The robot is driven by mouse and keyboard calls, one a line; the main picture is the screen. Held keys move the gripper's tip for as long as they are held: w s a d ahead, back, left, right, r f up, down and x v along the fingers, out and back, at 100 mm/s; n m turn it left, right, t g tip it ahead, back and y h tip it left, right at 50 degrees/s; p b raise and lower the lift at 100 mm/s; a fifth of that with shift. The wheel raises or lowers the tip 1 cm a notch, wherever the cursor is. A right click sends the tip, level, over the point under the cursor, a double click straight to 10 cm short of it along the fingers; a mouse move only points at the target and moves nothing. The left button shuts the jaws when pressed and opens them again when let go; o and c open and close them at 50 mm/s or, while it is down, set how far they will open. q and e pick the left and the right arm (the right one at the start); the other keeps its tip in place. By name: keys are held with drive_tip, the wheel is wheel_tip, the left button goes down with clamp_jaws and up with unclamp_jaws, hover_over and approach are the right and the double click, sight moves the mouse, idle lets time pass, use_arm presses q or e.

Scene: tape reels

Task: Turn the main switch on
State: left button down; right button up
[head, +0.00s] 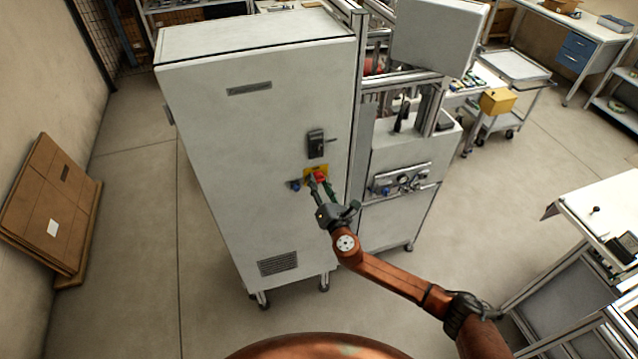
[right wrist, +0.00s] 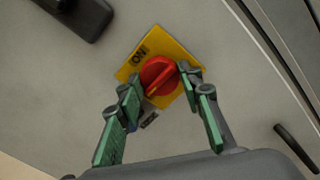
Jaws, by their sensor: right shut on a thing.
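The main switch is a red rotary knob (head: 320,176) on a yellow plate (head: 308,169) on the front of a tall grey cabinet (head: 250,150). In the right wrist view the red knob (right wrist: 158,75) has a raised ridge lying diagonally, and the yellow plate (right wrist: 178,52) carries the word ON at its upper left. My right gripper (head: 321,184) reaches the knob from below. In the right wrist view its green-padded fingers (right wrist: 160,88) are shut on the knob, one on each side. My left gripper is not in view.
A black door handle (head: 316,143) sits above the switch, and a small blue part (head: 295,185) is at its left. Flattened cardboard (head: 45,205) leans on the left wall. The floor left of the cabinet is clear.

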drive_tip(key=shift+f, duration=0.1)
drive_tip(key=m+b, duration=0.2)
drive_tip(key=m, duration=0.1)
drive_tip(key=shift+f+b, duration=0.15)
drive_tip(key=shift+b, duration=0.25)
drive_tip(key=m+b, duration=0.2)
drive_tip(key=m, duration=0.3)
drive_tip(key=m+b, duration=0.1)
drive_tip(key=m, duration=0.8)
drive_tip(key=shift+r+m, duration=0.2)
drive_tip(key=shift+m, duration=0.2)
drive_tip(key=o, duration=1.1)
